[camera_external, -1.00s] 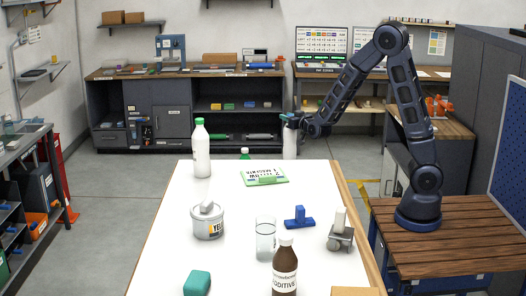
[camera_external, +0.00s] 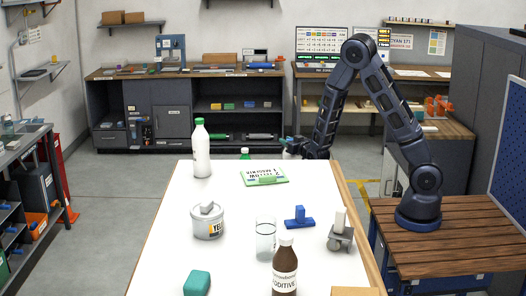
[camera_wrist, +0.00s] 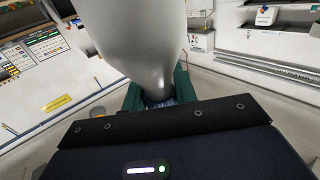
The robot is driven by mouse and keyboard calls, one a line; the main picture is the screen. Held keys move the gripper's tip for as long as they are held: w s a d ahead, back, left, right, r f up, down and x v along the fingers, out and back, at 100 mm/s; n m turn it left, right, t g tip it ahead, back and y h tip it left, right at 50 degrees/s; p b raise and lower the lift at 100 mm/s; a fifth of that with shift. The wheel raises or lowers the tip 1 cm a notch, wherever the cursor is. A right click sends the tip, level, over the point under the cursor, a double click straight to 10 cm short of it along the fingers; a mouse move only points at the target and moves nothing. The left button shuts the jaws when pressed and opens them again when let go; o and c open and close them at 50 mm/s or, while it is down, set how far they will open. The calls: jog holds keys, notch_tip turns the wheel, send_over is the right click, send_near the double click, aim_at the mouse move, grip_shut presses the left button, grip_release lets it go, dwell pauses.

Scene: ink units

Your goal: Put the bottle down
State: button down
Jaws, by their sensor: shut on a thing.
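My gripper (camera_external: 293,147) is low at the far end of the white table (camera_external: 180,235), in the external view. It is shut on a white bottle, which fills the top middle of the wrist view (camera_wrist: 140,40) between the green fingers. In the external view the held bottle is mostly hidden behind the table's far edge and the gripper, so I cannot tell whether its base touches anything.
A white bottle with a green cap (camera_external: 201,155) stands at the table's far left.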

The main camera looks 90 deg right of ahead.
jog(key=shift+f, duration=1.75)
jog(key=c, duration=1.1)
grip_release()
jog(key=shift+f, duration=0.15)
jog(key=shift+r, duration=0.2)
jog(key=v, duration=0.5)
notch_tip(320, 180, up, 7)
